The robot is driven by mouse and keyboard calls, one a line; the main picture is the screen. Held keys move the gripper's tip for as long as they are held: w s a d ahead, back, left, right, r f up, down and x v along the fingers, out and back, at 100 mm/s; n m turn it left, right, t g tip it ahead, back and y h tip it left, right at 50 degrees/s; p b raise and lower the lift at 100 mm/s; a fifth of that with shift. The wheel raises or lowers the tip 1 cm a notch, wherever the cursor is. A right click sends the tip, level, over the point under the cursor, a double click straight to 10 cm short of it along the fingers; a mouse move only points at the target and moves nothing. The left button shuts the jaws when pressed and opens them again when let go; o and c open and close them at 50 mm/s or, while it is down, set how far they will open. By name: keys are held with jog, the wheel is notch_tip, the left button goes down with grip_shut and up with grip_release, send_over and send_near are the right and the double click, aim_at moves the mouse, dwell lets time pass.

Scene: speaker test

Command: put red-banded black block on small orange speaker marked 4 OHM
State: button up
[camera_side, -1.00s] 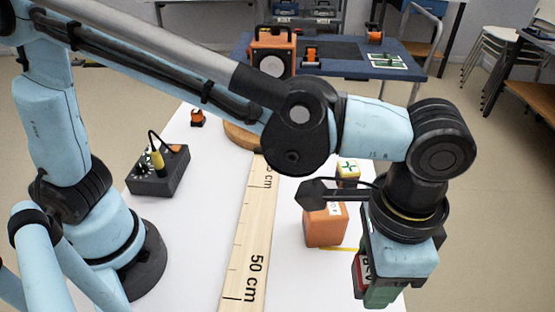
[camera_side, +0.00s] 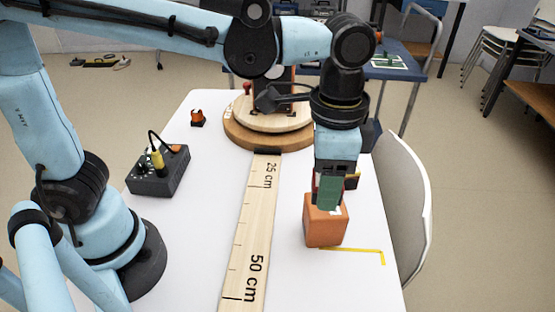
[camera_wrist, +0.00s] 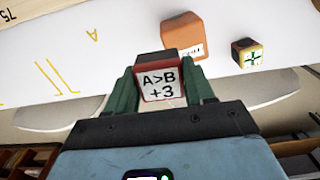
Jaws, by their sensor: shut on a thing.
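My gripper (camera_side: 329,203) is shut on the red-banded black block, above the small orange speaker (camera_side: 325,230) in the side view. There the fingers hide most of the block and overlap the speaker's top edge; I cannot tell whether block and speaker touch. In the wrist view the block (camera_wrist: 159,83) sits between the green fingers of my gripper (camera_wrist: 162,76), showing a white face printed "A>B +3" with red edges and a dark top. The speaker (camera_wrist: 182,28) stands just beyond it, its printed label partly hidden, with "OHM" showing.
A small block with a green cross (camera_wrist: 248,53) stands near the speaker. A long wooden ruler (camera_side: 251,222), a dark control box (camera_side: 160,175) and a round wooden base (camera_side: 237,132) stand on the white table. A yellow corner mark (camera_side: 360,250) lies before the speaker.

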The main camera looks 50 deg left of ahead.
jog(key=w+a+f, duration=0.1)
jog(key=w, duration=0.1)
jog(key=w+a+f, duration=0.1)
jog(key=shift+w+a+f, duration=0.1)
jog(key=shift+w+f, duration=0.2)
jog(key=shift+w, duration=0.05)
jog(key=shift+f, duration=2)
jog(key=o, duration=1)
jog(key=shift+f, duration=0.15)
jog(key=shift+o, duration=0.2)
notch_tip(320, 180, up, 12)
jog(key=s+a+f+n+t, duration=0.2)
jog(key=a+f+n+t, duration=0.1)
jog(key=a, duration=0.5)
jog(key=s+a+f+n+t, duration=0.2)
jog(key=a+f+n+t, duration=0.2)
jog(key=a, duration=0.5)
jog(key=shift+a+n, duration=0.3)
jog(key=shift+n, duration=0.7)
